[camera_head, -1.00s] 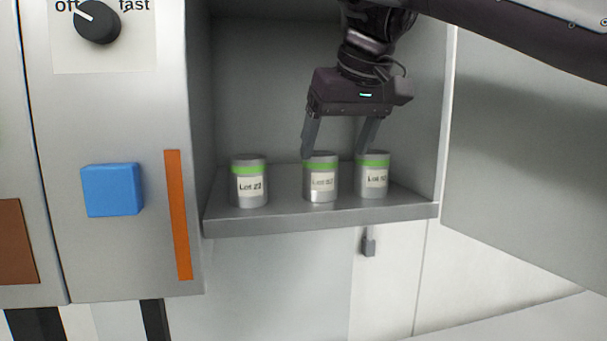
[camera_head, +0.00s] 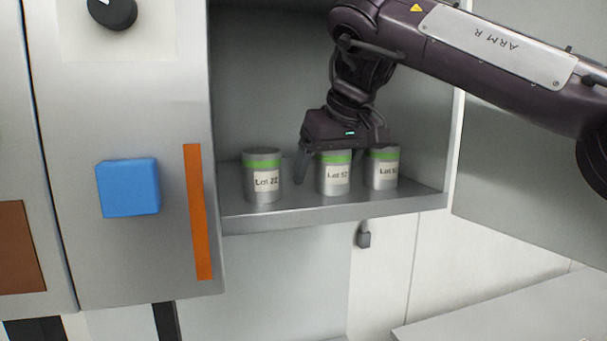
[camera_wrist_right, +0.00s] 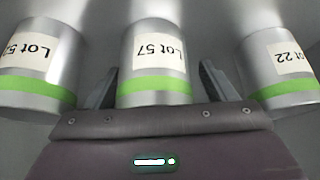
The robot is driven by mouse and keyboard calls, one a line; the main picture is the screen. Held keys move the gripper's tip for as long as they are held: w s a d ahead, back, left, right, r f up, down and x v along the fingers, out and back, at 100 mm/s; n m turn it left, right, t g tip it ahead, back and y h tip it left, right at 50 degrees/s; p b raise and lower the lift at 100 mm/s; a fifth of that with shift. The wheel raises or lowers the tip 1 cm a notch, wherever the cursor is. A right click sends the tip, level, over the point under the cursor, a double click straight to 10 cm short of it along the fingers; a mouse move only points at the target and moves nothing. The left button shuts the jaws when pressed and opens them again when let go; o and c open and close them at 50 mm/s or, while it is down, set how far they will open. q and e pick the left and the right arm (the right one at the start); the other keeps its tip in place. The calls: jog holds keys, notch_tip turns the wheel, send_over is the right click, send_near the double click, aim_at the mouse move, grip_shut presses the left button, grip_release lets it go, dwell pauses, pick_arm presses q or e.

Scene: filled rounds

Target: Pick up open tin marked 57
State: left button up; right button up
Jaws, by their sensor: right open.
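The tin marked Lot 57 (camera_wrist_right: 152,62) is a silver cylinder with a green band and a white label, centred in the right wrist view. In the head view it is the middle tin (camera_head: 334,185), upright on the shelf; its label is hard to read there. My right gripper (camera_wrist_right: 158,76) is open, with one finger on each side of this tin and small gaps visible. My left gripper is not in view.
A Lot 22 tin (camera_head: 262,186) stands to the left on the shelf (camera_head: 300,215). A similar tin (camera_head: 382,176), Lot 52 in the wrist view (camera_wrist_right: 38,62), stands close on the right. Cabinet walls enclose the shelf. A blue block (camera_head: 128,187) and orange strip (camera_head: 197,212) are on the left panel.

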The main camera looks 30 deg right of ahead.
jog(key=shift+a, duration=0.1)
jog(key=shift+s+r, duration=0.1)
jog(key=shift+s, duration=0.2)
jog(key=shift+c, duration=0.2)
jog(key=shift+s+d, duration=0.25)
jog(key=shift+d, duration=0.2)
jog(key=c, duration=0.7)
jog(key=shift+w+a, duration=0.2)
jog(key=c, duration=0.3)
jog(key=shift+c, duration=0.2)
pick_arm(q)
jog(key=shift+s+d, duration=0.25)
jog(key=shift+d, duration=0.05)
pick_arm(e)
jog(key=shift+r, duration=0.15)
